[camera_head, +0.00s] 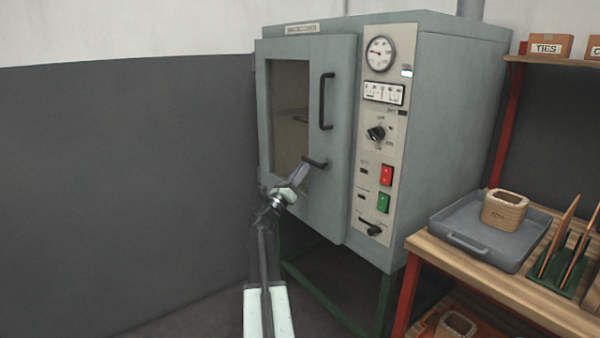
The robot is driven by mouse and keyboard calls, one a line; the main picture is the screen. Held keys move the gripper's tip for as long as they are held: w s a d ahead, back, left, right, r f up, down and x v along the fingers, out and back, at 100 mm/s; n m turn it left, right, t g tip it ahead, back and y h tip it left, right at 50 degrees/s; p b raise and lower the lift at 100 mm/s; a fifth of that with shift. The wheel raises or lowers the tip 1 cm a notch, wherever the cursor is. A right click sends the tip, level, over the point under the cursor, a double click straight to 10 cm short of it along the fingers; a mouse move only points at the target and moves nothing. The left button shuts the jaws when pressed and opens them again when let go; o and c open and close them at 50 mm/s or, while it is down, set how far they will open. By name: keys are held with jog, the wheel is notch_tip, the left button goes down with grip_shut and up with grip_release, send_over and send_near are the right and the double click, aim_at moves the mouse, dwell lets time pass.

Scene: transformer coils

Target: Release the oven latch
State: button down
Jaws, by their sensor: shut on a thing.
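The grey oven (455,130) stands on a green frame. Its door (305,50) has a tall window and a vertical black handle (323,102). Below that handle, a short black latch lever (318,164) lies roughly level, with its left end toward the window. My gripper (303,170) reaches up from below and is shut on the left end of the latch lever. The fingers partly cover that end. The door appears to lie against the oven front; I cannot tell whether a small gap is open.
A control panel (395,130) with a dial, knob and red and green buttons is right of the door. A wooden bench (500,285) at the right holds a grey tray (455,222) with a coil (504,208). The floor left of the oven looks clear.

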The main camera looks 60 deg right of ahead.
jog(key=shift+w+d, duration=0.1)
jog(key=shift+d, duration=0.05)
jog(key=w+a+f+b, duration=0.4)
jog(key=a+f+b, duration=0.4)
jog(key=f+b, duration=0.1)
jog(key=shift+a+f+b, duration=0.15)
jog(key=shift+f+b, duration=0.1)
jog(key=shift+b, duration=0.05)
jog(key=shift+w, duration=0.2)
